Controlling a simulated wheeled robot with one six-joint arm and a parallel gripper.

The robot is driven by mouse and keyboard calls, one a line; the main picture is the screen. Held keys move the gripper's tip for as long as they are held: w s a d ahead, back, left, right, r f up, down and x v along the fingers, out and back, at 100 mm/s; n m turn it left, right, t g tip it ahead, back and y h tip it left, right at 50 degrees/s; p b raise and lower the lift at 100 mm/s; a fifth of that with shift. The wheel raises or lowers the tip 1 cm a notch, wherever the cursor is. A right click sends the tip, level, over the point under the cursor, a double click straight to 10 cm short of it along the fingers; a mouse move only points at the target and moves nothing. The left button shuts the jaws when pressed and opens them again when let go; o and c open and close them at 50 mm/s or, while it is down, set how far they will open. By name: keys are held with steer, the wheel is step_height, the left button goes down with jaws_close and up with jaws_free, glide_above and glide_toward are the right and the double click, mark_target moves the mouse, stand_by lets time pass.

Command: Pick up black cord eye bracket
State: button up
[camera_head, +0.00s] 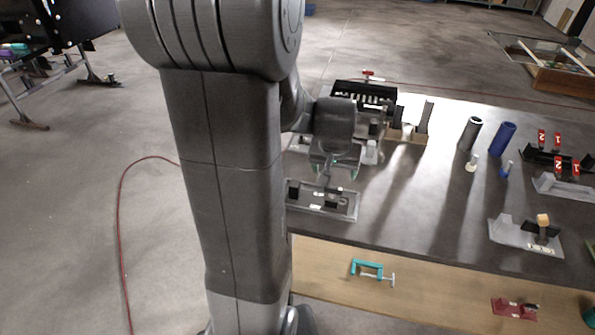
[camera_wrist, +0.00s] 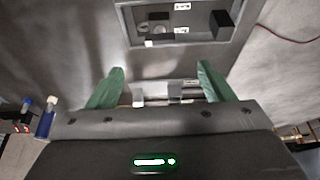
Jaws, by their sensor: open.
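A shallow grey tray (camera_head: 350,209) lies on the dark table below and in front of my gripper (camera_head: 340,172). It holds small black parts with white labels. One black block (camera_head: 331,197) may be the black cord eye bracket, but I cannot tell for sure. In the wrist view the tray (camera_wrist: 125,20) is at the top, with a black block (camera_wrist: 220,23) in its right part and a pale rounded part (camera_wrist: 143,30) at its left. My gripper (camera_wrist: 160,68) is open, its green fingers wide apart. It is apart from the tray. A grey fixture (camera_wrist: 165,90) shows between the fingers.
A black slotted rack (camera_head: 362,93) stands behind my gripper. A dark cylinder (camera_head: 470,134) and a blue cylinder (camera_head: 501,138) stand to the right. A grey fixture (camera_head: 512,233) is farther right. A teal clamp (camera_head: 372,270) lies on the wooden front strip.

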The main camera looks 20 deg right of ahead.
mark_target(334, 188)
steer(key=x, duration=0.8)
steer(key=shift+w+d+f+p, duration=0.25)
steer(key=shift+w+d+p, duration=0.05)
steer(key=shift+p, duration=0.05)
steer(key=shift+a+p+x, duration=0.1)
steer(key=shift+p+x, duration=0.2)
steer(key=shift+x, duration=0.6)
steer(key=shift+a+p+x, duration=0.15)
steer(key=shift+p+x, duration=0.15)
steer(key=shift+x, duration=0.6)
steer(key=shift+d+f, duration=0.15)
steer(key=shift+f, duration=0.65)
steer(key=shift+c, duration=0.4)
steer(key=c, duration=1.3)
steer(key=shift+r, duration=0.1)
